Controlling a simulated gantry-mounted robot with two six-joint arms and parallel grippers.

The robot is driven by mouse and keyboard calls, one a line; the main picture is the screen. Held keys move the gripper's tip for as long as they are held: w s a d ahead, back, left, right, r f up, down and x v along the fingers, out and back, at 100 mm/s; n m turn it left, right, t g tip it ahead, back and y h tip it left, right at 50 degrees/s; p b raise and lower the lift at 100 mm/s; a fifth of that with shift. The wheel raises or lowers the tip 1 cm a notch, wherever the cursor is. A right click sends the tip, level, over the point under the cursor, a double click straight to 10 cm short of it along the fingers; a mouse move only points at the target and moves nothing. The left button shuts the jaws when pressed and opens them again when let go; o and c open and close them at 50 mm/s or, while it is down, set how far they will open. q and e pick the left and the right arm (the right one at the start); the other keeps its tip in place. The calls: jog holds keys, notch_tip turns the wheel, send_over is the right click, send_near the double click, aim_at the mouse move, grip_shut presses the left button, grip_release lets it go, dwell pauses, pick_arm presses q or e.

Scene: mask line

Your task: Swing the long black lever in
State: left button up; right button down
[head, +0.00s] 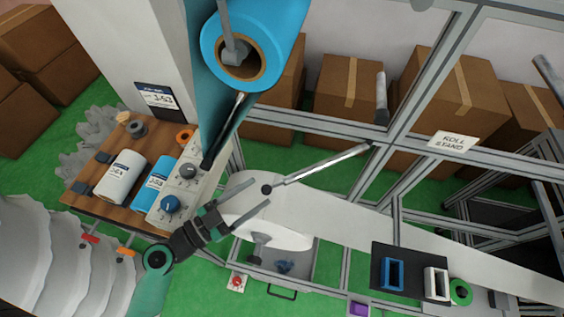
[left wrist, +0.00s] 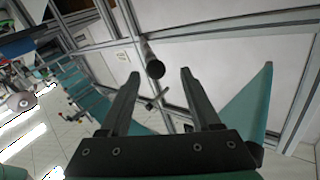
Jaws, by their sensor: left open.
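Another rod with a dark lower part (head: 222,134) hangs beside the blue film roll; I cannot tell for sure which is the lever named. In the left wrist view, a dark round-ended bar (left wrist: 155,68) shows between and beyond the open fingers (left wrist: 160,85). Contact cannot be told. My right gripper is not in view.
The blue film roll (head: 282,35) hangs above. A wooden bench (head: 83,195) with rolls and a knob panel (head: 180,190) stands left. A white belt (head: 350,218) runs right to a black holder (head: 391,251). Metal frame bars and a "ROLL STAND" sign (head: 454,142) are behind.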

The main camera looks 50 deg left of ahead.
aim_at(269, 188)
pick_arm(q)
jog(key=w+p, duration=0.1)
jog(key=w, duration=0.1)
jog(key=w+d+p, duration=0.1)
jog(key=w, duration=0.2)
jog(key=shift+w+d, duration=0.2)
jog(key=shift+w, duration=0.1)
jog(key=shift+w+f, duration=0.15)
jog(key=shift+w, duration=0.45)
jog(key=shift+d, duration=0.1)
jog(key=c, duration=0.8)
grip_shut()
